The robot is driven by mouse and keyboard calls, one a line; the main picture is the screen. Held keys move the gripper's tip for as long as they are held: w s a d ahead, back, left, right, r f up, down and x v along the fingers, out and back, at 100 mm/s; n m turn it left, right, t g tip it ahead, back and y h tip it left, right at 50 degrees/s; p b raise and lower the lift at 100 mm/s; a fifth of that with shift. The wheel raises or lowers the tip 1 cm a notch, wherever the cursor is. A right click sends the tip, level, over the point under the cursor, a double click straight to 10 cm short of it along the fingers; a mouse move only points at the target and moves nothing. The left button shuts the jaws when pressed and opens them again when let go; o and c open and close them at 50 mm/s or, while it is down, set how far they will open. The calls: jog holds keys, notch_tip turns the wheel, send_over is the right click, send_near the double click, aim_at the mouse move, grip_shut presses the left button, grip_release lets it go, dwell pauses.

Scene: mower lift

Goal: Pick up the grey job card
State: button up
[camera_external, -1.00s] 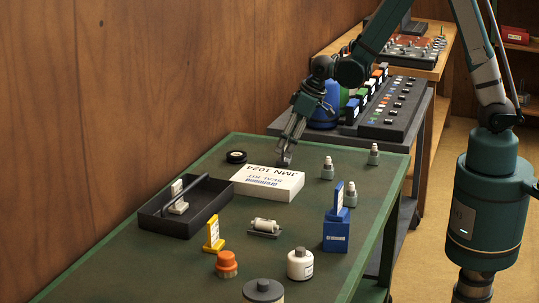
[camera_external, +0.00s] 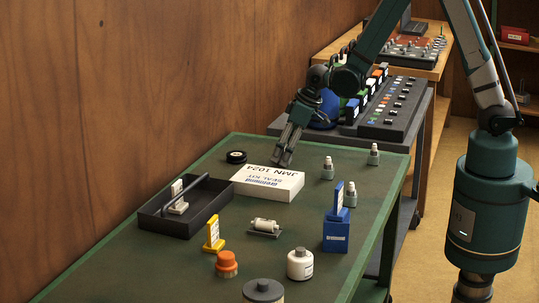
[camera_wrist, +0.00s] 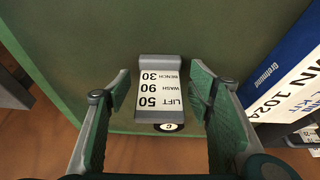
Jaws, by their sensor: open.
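In the wrist view, the grey job card (camera_wrist: 160,92) has a grey block at its top end and a white face with black text reading LIFT 50, WASH 90, BENCH 30. I cannot tell whether either touches. In the external view, my gripper (camera_external: 281,160) points down at the far edge of the white seal kit box (camera_external: 268,183); the card is hidden there.
The seal kit box also shows at the right of the wrist view (camera_wrist: 290,85). A black roll (camera_external: 236,156) lies left of it. A yellow card (camera_external: 213,235), a blue card stand (camera_external: 336,235), a dark tray (camera_external: 185,220) and several bottles stand elsewhere on the green bench.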

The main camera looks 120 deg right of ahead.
jog(key=c, duration=1)
jog(key=shift+r, duration=0.1)
jog(key=shift+r+p, duration=0.95)
jog(key=shift+r, duration=3.95)
